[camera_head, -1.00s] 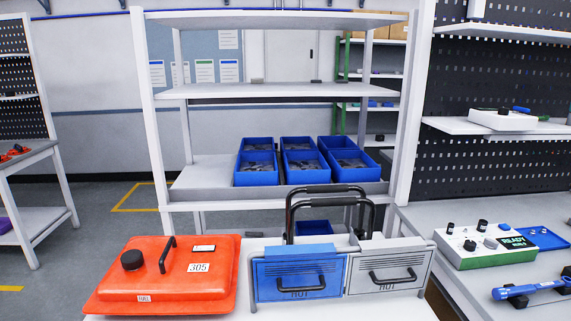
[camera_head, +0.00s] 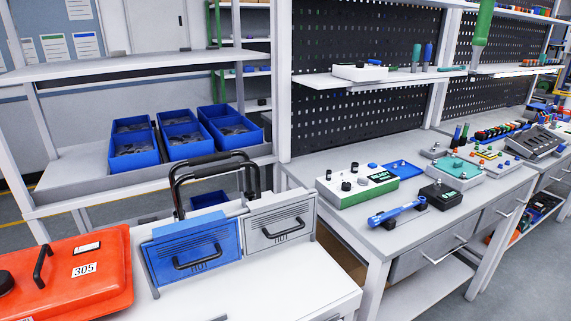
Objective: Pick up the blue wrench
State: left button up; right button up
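The blue wrench (camera_head: 396,211) lies on small black holders near the front edge of the workbench (camera_head: 341,215), right of the middle in the head view. It is tilted a little, with its right end farther back. Nothing covers it except that its supports hide parts of its underside. Neither of my grippers is clearly in view.
A white-green device (camera_head: 357,186) stands behind the wrench, with a blue tray (camera_head: 403,169) beside it and a black box (camera_head: 441,195) to its right. A white table with a blue case (camera_head: 192,252), a grey case (camera_head: 281,225) and an orange case (camera_head: 70,270) stands at front left.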

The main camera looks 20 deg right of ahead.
aim_at(385, 217)
jog(key=z, duration=1.4)
